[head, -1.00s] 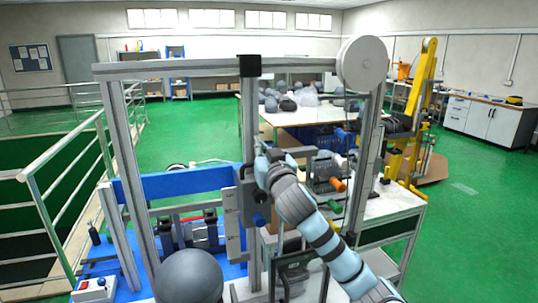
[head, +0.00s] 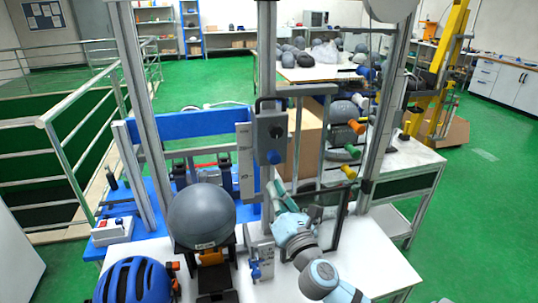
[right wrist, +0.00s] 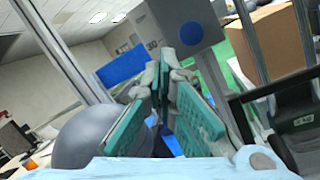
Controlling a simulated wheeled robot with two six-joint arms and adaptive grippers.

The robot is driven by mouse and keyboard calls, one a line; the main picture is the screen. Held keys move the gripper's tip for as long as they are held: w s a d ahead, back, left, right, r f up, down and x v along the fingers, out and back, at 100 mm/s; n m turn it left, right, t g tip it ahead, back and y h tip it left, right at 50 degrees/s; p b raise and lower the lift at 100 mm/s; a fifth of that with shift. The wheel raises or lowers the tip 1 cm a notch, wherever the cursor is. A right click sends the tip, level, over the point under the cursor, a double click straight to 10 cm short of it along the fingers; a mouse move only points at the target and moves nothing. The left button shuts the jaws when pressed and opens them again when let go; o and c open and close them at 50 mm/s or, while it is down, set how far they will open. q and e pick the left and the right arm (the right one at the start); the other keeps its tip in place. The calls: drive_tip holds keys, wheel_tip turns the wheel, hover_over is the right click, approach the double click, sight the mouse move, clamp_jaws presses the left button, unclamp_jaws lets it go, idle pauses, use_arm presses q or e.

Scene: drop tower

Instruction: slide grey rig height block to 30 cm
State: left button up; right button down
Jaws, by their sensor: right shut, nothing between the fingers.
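The grey height block (head: 270,138) with a blue round knob sits on the upright post of the rig (head: 267,60), beside a pale marked strip (head: 244,165). My right gripper (head: 281,190) is shut and empty, below the block and apart from it in the head view. In the right wrist view the green-padded fingers (right wrist: 172,85) are closed together, with the block (right wrist: 180,22) and its blue knob just beyond them. The strip's number ends in what looks like 30, partly hidden by the fingers. My left gripper is not in view.
A dark grey ball (head: 201,213) stands on a black stand left of the post. A blue helmet (head: 130,283) lies at front left. A black frame (head: 340,215) stands close right of my gripper. Coloured handles (head: 352,140) line the right rack. The white tabletop (head: 375,250) is clear at front right.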

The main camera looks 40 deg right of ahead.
sight(262, 140)
drive_tip(key=p+x, duration=0.1)
drive_tip(key=x, duration=0.9)
drive_tip(key=shift+d, duration=0.1)
drive_tip(key=shift+d+r+p, duration=0.3)
drive_tip(key=shift+r+p, duration=0.05)
drive_tip(key=shift+r, duration=0.25)
drive_tip(key=shift+d+r+p, duration=0.3)
drive_tip(key=shift+r+p, duration=0.05)
drive_tip(key=shift+r, duration=0.25)
drive_tip(key=shift+s+d+r, duration=0.2)
drive_tip(key=shift+d+r, duration=0.1)
drive_tip(key=shift+r, duration=0.25)
drive_tip(key=shift+f, duration=0.1)
drive_tip(key=shift+w, duration=0.1)
